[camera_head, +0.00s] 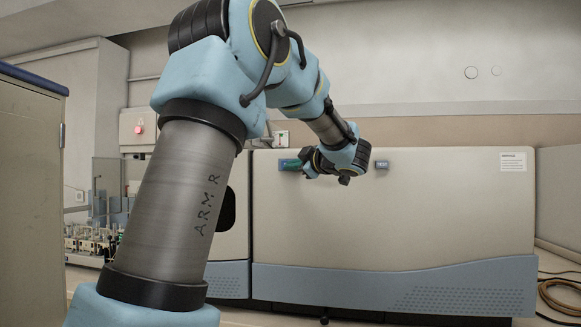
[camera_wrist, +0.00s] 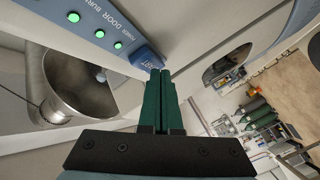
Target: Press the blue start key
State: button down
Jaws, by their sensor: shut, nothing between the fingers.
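The blue key (camera_wrist: 147,57) is at the end of a blue label strip on the instrument panel, in the upper middle of the wrist view. White lettering on it is only partly legible. My gripper (camera_wrist: 160,71) has green fingers closed together with nothing between them. Their tips appear right at the key's lower right edge and hide a little of it; I cannot tell whether they touch. In the head view my gripper (camera_head: 288,164) is at the upper left of the large beige cabinet front, and the key cannot be made out there.
Three green lights (camera_wrist: 99,34) sit along the strip beside the key. A recessed metal bowl-like opening (camera_wrist: 78,85) is left of the fingers. The beige spectrometer cabinet (camera_head: 420,220) fills the right half of the head view.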

jog(key=shift+s+a, duration=0.15)
jog(key=shift+s, duration=0.3)
jog(key=shift+s+a+b, duration=0.25)
jog(key=shift+s, duration=0.55)
jog(key=shift+s+a+b, duration=0.25)
jog(key=shift+s, duration=0.55)
jog(key=shift+s+a+b, duration=0.25)
jog(key=shift+s, duration=0.55)
jog(key=w+f+m+t+h, duration=0.1)
jog(key=w+f+m+h, duration=0.3)
jog(key=f+m+h, duration=0.35)
jog(key=s+a+f+m+g+h, duration=0.1)
jog(key=s+f+m+g, duration=0.2)
jog(key=f, duration=0.5)
jog(key=s+a+f+m+g+h, duration=0.1)
jog(key=s+f+m+g+h, duration=0.2)
jog(key=f, duration=0.5)
jog(key=s+a+f+m+g+y, duration=0.1)
jog(key=s+a+f+g, duration=0.3)
jog(key=s+f, duration=0.3)
jog(key=s+a+f+m+g+y, duration=0.2)
jog(key=s+a+f+g, duration=0.2)
jog(key=s, duration=1)
jog(key=a+f, duration=0.3)
jog(key=f, duration=0.1)
jog(key=shift+g, duration=0.3)
